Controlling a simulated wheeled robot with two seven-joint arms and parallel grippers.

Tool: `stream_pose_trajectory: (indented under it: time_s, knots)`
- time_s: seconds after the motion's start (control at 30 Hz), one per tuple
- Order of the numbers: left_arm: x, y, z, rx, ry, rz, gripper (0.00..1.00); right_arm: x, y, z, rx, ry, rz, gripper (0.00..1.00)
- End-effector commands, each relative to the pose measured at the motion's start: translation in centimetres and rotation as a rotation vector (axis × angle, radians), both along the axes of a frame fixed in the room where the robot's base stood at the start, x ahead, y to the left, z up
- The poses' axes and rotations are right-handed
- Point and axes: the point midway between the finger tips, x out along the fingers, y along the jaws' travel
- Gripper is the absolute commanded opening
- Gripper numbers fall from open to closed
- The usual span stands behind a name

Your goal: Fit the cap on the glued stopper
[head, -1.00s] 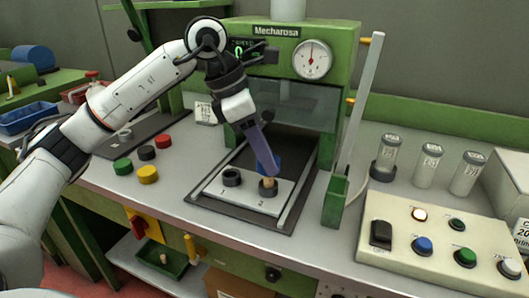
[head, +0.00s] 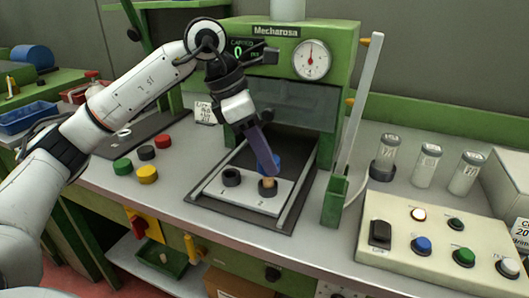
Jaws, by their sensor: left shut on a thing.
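My left gripper (head: 268,166) comes down over the press plate with its fingertips shut on a blue cap (head: 262,160). The near finger covers part of the cap. The tan cork stopper (head: 268,182) stands upright in the right black ring holder (head: 268,191), directly under the fingertips. The cap is at the stopper's top; I cannot tell if it is seated or just touching. My right gripper is not in view.
An empty black ring holder (head: 231,177) sits left on the pale plate (head: 250,202). The green press (head: 340,50) stands behind. Green (head: 122,166), black (head: 147,153), red (head: 163,141) and yellow (head: 147,174) caps lie left. A button panel (head: 440,240) and clear tubes (head: 427,165) are right.

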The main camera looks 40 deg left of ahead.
Motion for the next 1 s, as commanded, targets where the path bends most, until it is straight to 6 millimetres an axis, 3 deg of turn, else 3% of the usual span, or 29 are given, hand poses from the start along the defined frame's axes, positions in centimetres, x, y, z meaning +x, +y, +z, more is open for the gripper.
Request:
stream_pose_trajectory:
  time_s: [1.0]
  knots:
    - [0.0,0.0,-1.5,0.001,-0.001,0.000,0.16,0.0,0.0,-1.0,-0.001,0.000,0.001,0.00]
